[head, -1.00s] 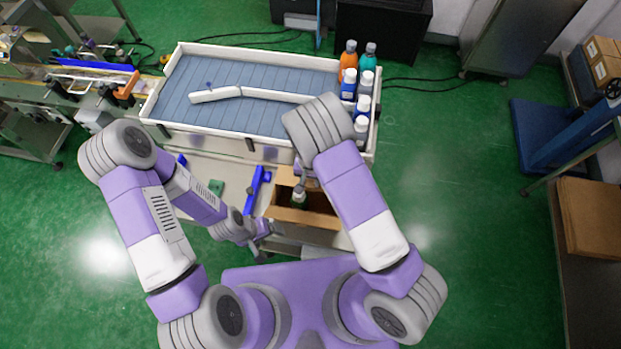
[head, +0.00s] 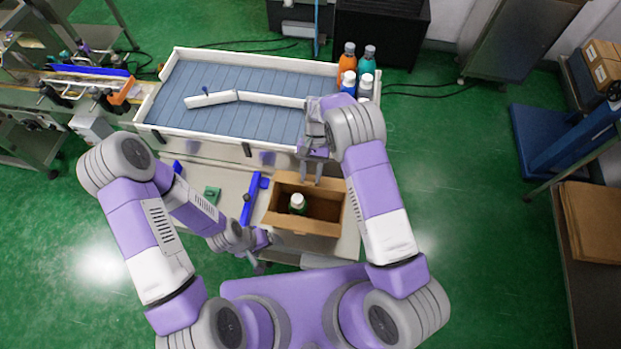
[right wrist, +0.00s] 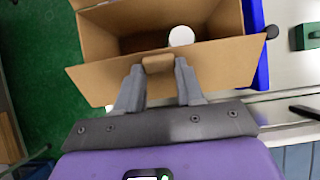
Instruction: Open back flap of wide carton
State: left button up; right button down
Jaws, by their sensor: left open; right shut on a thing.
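The wide carton (head: 272,221) is a brown open-topped box at the front of the bench. A bottle with a white cap (head: 297,201) stands inside it; the cap also shows in the right wrist view (right wrist: 181,36). The back flap (head: 289,178) is raised and tilts outward along the far edge; it fills the middle of the right wrist view (right wrist: 220,65). My right gripper (head: 311,184) is at this flap, its fingers reaching its outer edge from behind, shut on it. My left gripper (head: 264,248) is open and empty, just left of the carton's front corner.
A blue clamp-like piece (head: 250,200) stands close left of the carton, and a green block (head: 211,194) lies further left.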

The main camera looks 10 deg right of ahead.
jog(key=shift+w+g, duration=0.1)
jog(key=shift+g, duration=0.3)
jog(key=c, duration=0.7)
grip_release()
jog(key=shift+r, duration=0.1)
jog(key=shift+b+v, duration=0.6)
jog(key=shift+v, duration=3.15)
jog(key=shift+c, duration=0.2)
